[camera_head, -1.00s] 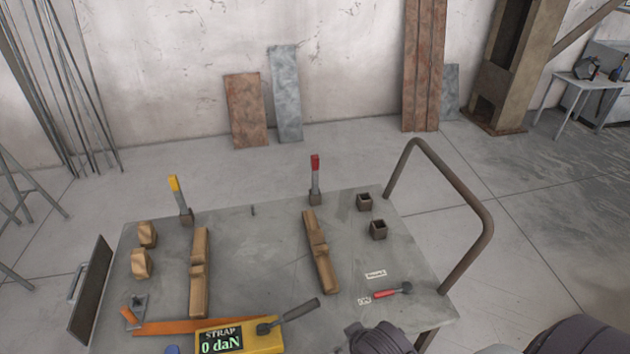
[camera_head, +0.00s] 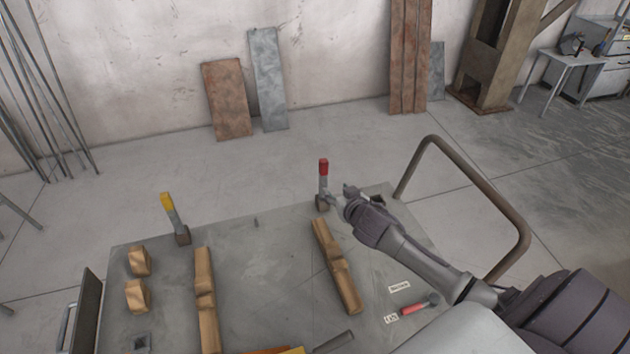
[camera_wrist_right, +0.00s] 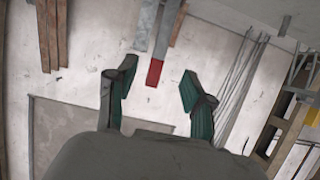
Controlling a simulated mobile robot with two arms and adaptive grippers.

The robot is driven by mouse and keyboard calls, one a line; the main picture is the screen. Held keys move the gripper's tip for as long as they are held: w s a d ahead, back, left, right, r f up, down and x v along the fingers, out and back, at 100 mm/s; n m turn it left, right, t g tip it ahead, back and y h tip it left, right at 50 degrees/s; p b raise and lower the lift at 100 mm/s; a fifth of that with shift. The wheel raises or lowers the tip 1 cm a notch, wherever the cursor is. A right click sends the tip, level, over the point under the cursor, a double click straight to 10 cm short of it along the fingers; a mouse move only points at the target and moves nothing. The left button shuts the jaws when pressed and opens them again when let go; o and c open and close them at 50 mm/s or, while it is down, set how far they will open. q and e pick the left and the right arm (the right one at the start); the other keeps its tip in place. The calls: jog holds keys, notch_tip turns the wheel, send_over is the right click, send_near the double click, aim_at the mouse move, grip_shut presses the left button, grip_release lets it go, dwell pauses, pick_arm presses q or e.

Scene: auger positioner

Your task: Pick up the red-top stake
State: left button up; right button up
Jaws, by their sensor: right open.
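The red-top stake (camera_head: 323,182) stands upright in a brown socket at the far edge of the grey table. In the right wrist view its red top (camera_wrist_right: 155,73) lies between and just beyond my two fingertips. My right gripper (camera_head: 345,198) is beside the stake, just to its right in the head view. In the wrist view its fingers (camera_wrist_right: 158,90) are spread wide with nothing between them. The stake looks apart from the fingers, though the exact gap is hard to tell. My left gripper is not in view.
A yellow-top stake (camera_head: 169,212) leans in a socket at the table's far left. Notched wooden beams (camera_head: 336,266) and small wood blocks (camera_head: 137,296) lie on the table (camera_head: 262,280). A bent tube rail (camera_head: 480,190) rises at the right, close to my right arm.

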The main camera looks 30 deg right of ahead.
aim_at(324, 180)
jog(key=x, duration=0.6)
jog(key=shift+d, duration=0.15)
jog(key=shift+w+f, duration=0.1)
jog(key=shift+w, duration=0.2)
jog(key=shift+w+d, duration=0.1)
jog(key=shift+w, duration=0.05)
jog(key=shift+w+f, duration=0.15)
jog(key=shift+w, duration=0.25)
jog(key=x, duration=0.3)
jog(key=shift+w+f, duration=0.1)
jog(key=shift+f, duration=0.05)
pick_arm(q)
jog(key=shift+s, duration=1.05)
pick_arm(e)
jog(key=shift+w+f, duration=0.1)
jog(key=shift+w, duration=0.25)
jog(key=shift+c, duration=0.2)
grip_shut()
